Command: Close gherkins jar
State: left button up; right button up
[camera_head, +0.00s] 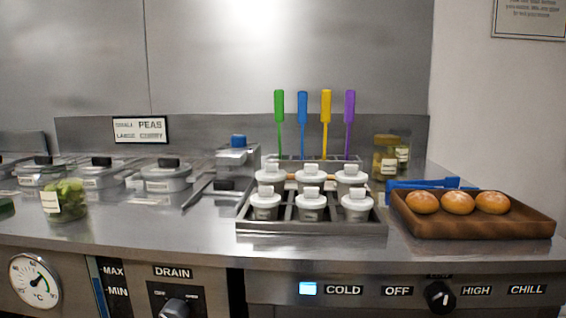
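A clear glass jar (68,212) with green pieces and a pale label stands upright at the left of the steel counter. No lid shows on it, and green pieces show at its top. A dark green object (6,208) is cut off by the left edge; I cannot tell whether it is a lid. Two more jars with labels stand at the back right, one amber-toned (384,158) and one beside it (403,158); their contents are hard to tell. Neither of my grippers is in view.
Lidded steel containers (167,178) line the back left. A rack (312,229) of white-lidded pots stands mid-counter, with coloured-handled tools (302,108) behind. A wooden tray (480,228) of buns and a blue-handled item (425,184) sit right. The counter between jar and rack is clear.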

aim_at(61, 184)
jog(key=j+u, duration=0.5)
jog(key=j, duration=1.1)
jog(key=i, duration=0.05)
